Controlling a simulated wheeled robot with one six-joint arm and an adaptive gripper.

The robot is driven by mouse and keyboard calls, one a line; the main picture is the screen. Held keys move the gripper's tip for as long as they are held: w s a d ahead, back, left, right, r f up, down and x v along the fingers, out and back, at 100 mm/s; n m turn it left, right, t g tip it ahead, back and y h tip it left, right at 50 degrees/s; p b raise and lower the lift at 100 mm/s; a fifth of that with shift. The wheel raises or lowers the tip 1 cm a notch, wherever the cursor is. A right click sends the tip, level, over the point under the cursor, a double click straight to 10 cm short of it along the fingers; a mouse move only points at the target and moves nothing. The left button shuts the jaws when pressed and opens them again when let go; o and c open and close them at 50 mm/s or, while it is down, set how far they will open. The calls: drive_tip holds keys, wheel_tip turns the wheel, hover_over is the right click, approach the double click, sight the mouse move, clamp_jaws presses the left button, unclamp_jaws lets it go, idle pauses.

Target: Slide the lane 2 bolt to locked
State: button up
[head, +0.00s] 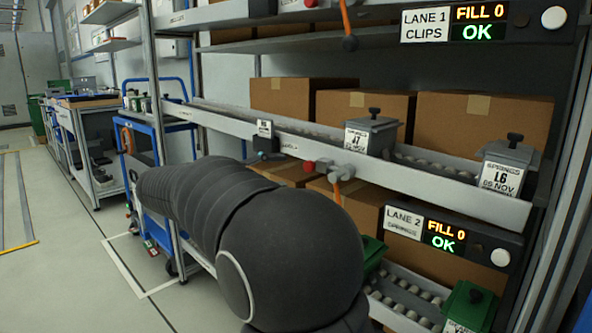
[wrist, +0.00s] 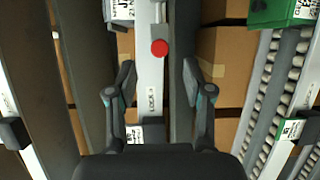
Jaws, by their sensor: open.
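The bolt's red knob (head: 308,166) shows on the front rail (head: 232,125) of the middle shelf, above and left of the lane 2 sign (head: 404,222). In the wrist view the knob (wrist: 159,47) stands beside a grey block on the pale rail. A LOCK label (wrist: 150,101) is on the rail below the knob there. My gripper (wrist: 158,82) is open and empty, its fingers on either side of the rail. The knob shows beyond the fingertips, apart from them.
Grey bins (head: 369,133) and (head: 507,165) stand on the middle rollers. An orange lever (head: 337,192) hangs right of the knob. A dark block with a label (wrist: 147,133) sits on the rail nearer me. A green bin (wrist: 283,12) stands on the lower lane.

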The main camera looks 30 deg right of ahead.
drive_tip(key=shift+w+a, duration=0.2)
drive_tip(key=shift+a, duration=1.65)
wheel_tip(320, 180, down, 10)
drive_tip(key=w+n+t+y, duration=0.2)
drive_tip(key=n+y, duration=0.1)
drive_tip(key=n, duration=0.1)
drive_tip(key=s+a+f+n+t+y+p, duration=0.1)
drive_tip(key=s+a+f+n+y, duration=0.1)
drive_tip(key=s+a+f+y, duration=0.35)
drive_tip(key=s+a+f+m+t+y+p, duration=0.1)
drive_tip(key=s+a+f+y+p, duration=0.1)
drive_tip(key=s+a+y, duration=0.3)
drive_tip(key=s+f+m+t+y+p, duration=0.1)
drive_tip(key=s+f+y+p, duration=0.15)
drive_tip(key=s, duration=0.55)
drive_tip(key=s+r+m+t+y+p, duration=0.1)
drive_tip(key=s+r+m+t+p, duration=0.1)
drive_tip(key=s+r, duration=0.3)
drive_tip(key=shift+s+a+r+m+t+y+p, duration=0.2)
drive_tip(key=shift+s+a+m+t+y+p, duration=0.15)
drive_tip(key=shift+s, duration=0.6)
